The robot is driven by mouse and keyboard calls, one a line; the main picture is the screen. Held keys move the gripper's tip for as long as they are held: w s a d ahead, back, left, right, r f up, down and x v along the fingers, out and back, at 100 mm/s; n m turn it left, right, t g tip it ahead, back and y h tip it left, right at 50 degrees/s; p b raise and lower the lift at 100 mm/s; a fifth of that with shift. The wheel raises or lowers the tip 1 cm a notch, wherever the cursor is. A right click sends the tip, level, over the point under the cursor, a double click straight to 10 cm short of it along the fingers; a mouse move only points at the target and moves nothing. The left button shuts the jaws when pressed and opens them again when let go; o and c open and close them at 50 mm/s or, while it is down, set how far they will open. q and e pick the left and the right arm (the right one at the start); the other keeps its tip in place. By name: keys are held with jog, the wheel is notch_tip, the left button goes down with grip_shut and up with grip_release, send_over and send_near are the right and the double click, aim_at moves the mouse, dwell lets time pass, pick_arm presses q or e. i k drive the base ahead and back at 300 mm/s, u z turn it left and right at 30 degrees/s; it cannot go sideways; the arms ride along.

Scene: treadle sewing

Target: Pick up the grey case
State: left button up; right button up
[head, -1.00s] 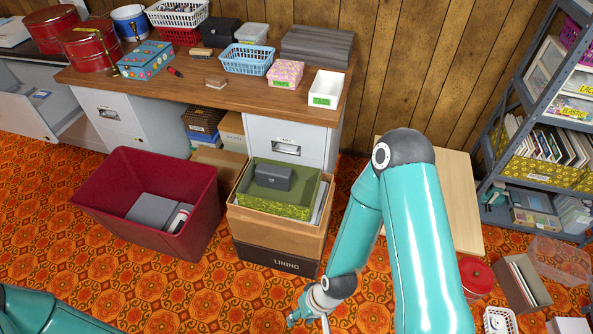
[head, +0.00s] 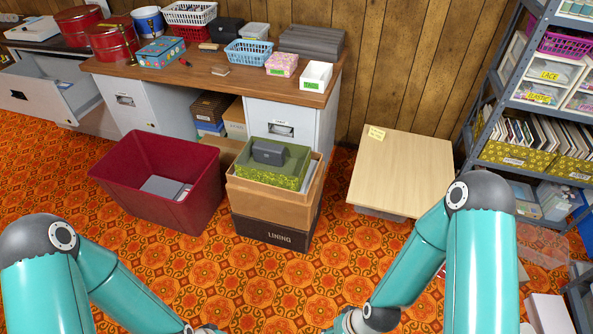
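My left gripper (head: 207,329) is only partly in view at the bottom edge, nearer to me than the carton. My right gripper (head: 340,325) is also partly cut off at the bottom edge, right of the left one. Both are well apart from the case, and their fingers cannot be made out.
The carton stands on a dark box marked LINING (head: 270,233). Behind is a wooden desk (head: 200,78) with baskets, tins and a grey ribbed stack (head: 312,41). A pale wooden table (head: 400,175) stands to the right, near a metal shelf rack (head: 495,95). Patterned floor in front is clear.

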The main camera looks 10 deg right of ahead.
aim_at(272, 154)
jog(key=z, duration=0.15)
jog(key=k, duration=0.45)
jog(key=u, duration=0.2)
jog(key=i, duration=0.9)
jog(key=u, duration=0.75)
jog(key=i, duration=1.8)
jog(key=z, duration=0.3)
